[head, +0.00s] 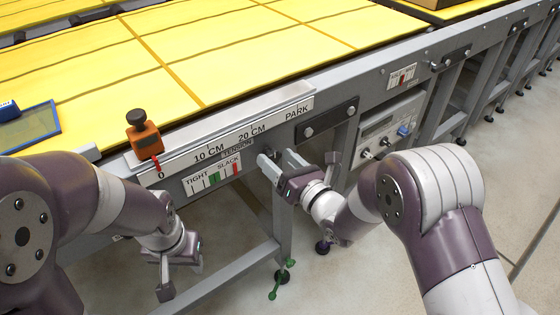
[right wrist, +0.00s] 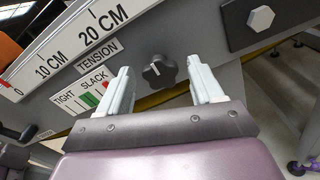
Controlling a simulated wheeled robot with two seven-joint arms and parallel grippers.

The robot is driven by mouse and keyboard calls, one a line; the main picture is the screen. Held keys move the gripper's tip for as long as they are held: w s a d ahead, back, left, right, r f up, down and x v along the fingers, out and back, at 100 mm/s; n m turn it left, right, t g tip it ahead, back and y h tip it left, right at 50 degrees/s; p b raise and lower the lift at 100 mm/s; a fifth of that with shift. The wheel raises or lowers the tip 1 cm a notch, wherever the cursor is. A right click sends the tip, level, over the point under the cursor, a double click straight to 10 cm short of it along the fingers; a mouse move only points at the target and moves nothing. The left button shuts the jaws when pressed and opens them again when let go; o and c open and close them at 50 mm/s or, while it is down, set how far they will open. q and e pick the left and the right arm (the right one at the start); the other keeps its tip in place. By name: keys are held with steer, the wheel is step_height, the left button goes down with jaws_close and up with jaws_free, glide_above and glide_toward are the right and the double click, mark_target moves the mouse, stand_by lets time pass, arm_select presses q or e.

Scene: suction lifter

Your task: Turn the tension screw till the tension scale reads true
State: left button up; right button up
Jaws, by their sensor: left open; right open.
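The tension screw is a black lobed knob (right wrist: 158,71) with a white mark on the grey rail face in the right wrist view. My right gripper (head: 277,159) is open; its two fingers stand either side of the knob without visibly gripping it. In the head view my gripper hides the knob. The tension scale (head: 212,178) is a white plate marked TIGHT and SLACK, with green and red bands; it also shows in the right wrist view (right wrist: 84,99). Its pointer reading is too small to tell. My left gripper (head: 166,274) is open and empty, low in front of the rail.
An orange slider with a black knob (head: 143,138) sits near 0 on the CM ruler (head: 223,138). A black plate with hex bolts (head: 325,121) lies right of the screw. Yellow table panels (head: 240,50) spread behind. A control box (head: 388,130) stands below the rail.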

steer(key=c, duration=1.1)
steer(key=shift+o, duration=0.2)
steer(key=shift+f+m, duration=0.1)
steer(key=shift+m, duration=0.2)
